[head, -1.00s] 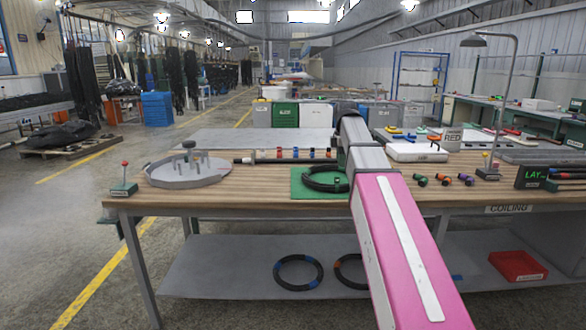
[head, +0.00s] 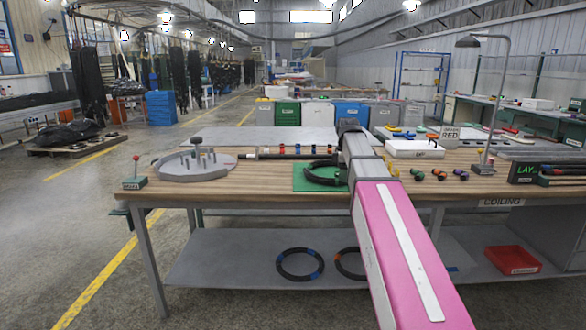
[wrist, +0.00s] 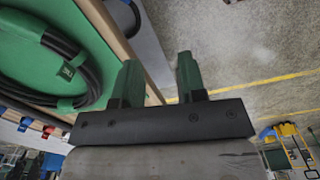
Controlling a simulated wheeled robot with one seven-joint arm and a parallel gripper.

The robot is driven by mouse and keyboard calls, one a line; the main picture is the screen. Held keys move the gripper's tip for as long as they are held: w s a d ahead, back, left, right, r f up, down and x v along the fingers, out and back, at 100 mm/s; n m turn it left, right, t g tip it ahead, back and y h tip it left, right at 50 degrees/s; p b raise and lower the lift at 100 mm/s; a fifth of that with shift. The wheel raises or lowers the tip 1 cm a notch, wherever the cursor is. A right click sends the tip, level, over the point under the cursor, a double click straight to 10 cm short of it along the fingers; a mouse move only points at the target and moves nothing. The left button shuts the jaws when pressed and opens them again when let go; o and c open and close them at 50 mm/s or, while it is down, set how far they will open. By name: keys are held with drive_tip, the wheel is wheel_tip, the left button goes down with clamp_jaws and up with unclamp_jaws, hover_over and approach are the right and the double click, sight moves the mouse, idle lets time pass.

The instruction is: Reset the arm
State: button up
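My arm reaches forward over the workbench (head: 250,179), with its pink link (head: 400,250) across the lower middle of the head view. My gripper itself is hidden behind the arm there. In the wrist view my gripper (wrist: 159,75) shows two green fingers set apart, with nothing between them. A black hose coil (head: 312,173) lies on a green mat (head: 304,187) just left of the arm. In the wrist view the coil (wrist: 92,60) is left of the fingers, held by green straps, and apart from them.
A round grey fixture with pegs (head: 170,170) stands on the bench's left, with a red-knobbed post (head: 136,172) nearby. A lamp stand (head: 490,150) and a LAY sign (head: 523,172) are at the right. Two hose rings and a red bin (head: 511,259) sit on the lower shelf.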

drive_tip(key=s+f+m, duration=0.5)
drive_tip(key=s+f, duration=0.1)
drive_tip(key=f, duration=0.5)
drive_tip(key=s+f+m, duration=0.5)
drive_tip(key=s+f, duration=0.2)
drive_tip(key=f, duration=0.5)
drive_tip(key=s+f+m, duration=0.6)
drive_tip(key=s+f, duration=0.1)
drive_tip(key=f, duration=0.5)
drive_tip(key=shift+s, duration=0.2)
